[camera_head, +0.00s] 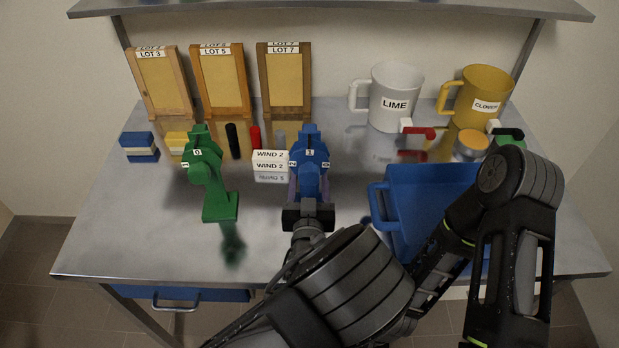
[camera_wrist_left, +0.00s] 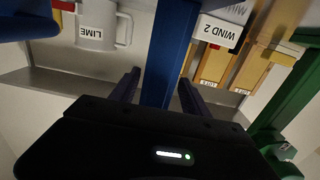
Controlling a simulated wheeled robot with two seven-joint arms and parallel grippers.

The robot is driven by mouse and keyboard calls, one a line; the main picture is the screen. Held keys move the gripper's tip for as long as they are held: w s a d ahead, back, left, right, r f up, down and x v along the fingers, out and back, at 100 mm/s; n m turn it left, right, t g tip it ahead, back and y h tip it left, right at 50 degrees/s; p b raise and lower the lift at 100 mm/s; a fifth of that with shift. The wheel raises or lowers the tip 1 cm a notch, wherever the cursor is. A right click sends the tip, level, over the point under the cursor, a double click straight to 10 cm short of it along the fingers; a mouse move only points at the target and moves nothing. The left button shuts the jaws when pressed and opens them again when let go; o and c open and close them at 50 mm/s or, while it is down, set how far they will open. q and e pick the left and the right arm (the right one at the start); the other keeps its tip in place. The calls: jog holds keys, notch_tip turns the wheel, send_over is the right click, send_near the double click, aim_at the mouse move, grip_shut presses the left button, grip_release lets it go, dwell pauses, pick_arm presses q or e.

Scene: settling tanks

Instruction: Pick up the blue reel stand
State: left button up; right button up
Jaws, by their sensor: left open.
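The blue reel stand (camera_head: 309,150), labelled 1, stands upright on the metal table in the middle of the head view. My left gripper (camera_head: 309,192) is at its near side, low on the stand, with its body covering the stand's foot. In the left wrist view the blue post (camera_wrist_left: 172,50) runs between the two open fingers (camera_wrist_left: 158,92), with a gap visible on each side. The fingers are not closed on it. My right gripper is not in view.
A green reel stand (camera_head: 205,170), labelled 0, stands to the left. White WIND 2 blocks (camera_head: 270,167) sit close beside the blue stand. A blue tray (camera_head: 430,180) lies to the right. LIME mug (camera_head: 390,98), CLOVER mug (camera_head: 477,97) and framed LOT boards (camera_head: 222,80) stand behind.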

pick_arm(q)
jog(key=w, duration=0.5)
jog(key=shift+d, duration=0.1)
jog(key=shift+c, duration=0.5)
grip_shut()
dwell(0.3)
